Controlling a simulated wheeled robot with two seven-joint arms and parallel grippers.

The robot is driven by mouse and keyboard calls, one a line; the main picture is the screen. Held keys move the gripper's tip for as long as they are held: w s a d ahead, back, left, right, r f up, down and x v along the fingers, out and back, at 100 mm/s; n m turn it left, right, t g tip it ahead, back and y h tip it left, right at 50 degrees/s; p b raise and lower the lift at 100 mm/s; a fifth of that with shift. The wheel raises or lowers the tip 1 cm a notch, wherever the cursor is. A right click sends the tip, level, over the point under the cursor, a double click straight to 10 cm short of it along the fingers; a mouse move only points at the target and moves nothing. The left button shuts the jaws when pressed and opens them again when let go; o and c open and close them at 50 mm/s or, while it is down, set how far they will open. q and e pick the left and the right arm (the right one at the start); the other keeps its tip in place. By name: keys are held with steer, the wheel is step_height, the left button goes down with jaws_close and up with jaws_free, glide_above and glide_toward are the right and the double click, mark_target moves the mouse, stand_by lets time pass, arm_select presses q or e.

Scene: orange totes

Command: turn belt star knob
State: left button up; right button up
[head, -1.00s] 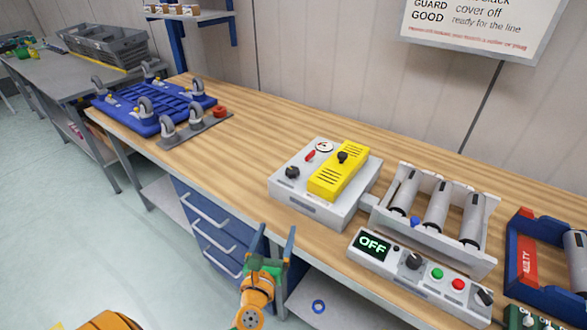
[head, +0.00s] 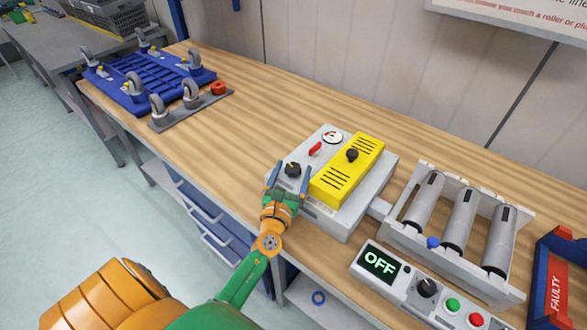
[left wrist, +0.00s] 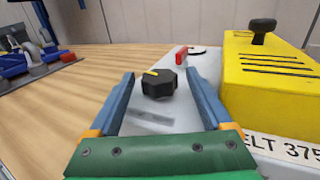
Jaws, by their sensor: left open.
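The black star knob (head: 292,169) sits on the left part of the grey belt unit (head: 349,218). In the left wrist view the knob (left wrist: 159,83) is faceted, with a yellow mark on top. My left gripper (head: 291,178) is open, its two blue fingers pointing at the knob. In the left wrist view the fingers (left wrist: 166,90) stand left and right of the knob with gaps, and the knob shows near their tips. I cannot tell whether it lies fully between them. My right gripper is not in view.
A yellow cover (head: 346,170) with a black knob stands close right of the fingers. A red lever (head: 315,149) and gauge (head: 333,137) are behind. A roller unit (head: 457,226) and an OFF control box (head: 420,286) stand right. The bench left is clear up to a blue caster frame (head: 150,78).

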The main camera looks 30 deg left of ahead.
arm_select(q)
steer(key=shift+w+a+f, duration=0.15)
steer(key=shift+w+a, duration=0.05)
steer(key=shift+w, duration=0.4)
steer(key=shift+s, duration=0.15)
steer(key=shift+c, duration=0.6)
steer(key=c, duration=0.4)
jaws_close()
steer(key=shift+s+f+m+t+h+b, duration=0.1)
steer(key=shift+m+t+h+b, duration=0.2)
steer(key=shift+m+h+b, duration=0.8)
steer(key=m+h+b, duration=0.2)
steer(key=h+b, duration=0.2)
steer(key=b, duration=0.2)
steer(key=m+h+b, duration=0.3)
steer(key=h+b, duration=0.2)
steer(key=b, duration=0.1)
steer(key=shift+f, duration=0.15)
steer(key=shift+r+m+g+h+b, duration=0.3)
steer(key=shift+m+g+h+b, duration=0.15)
steer(key=shift+b, duration=0.4)
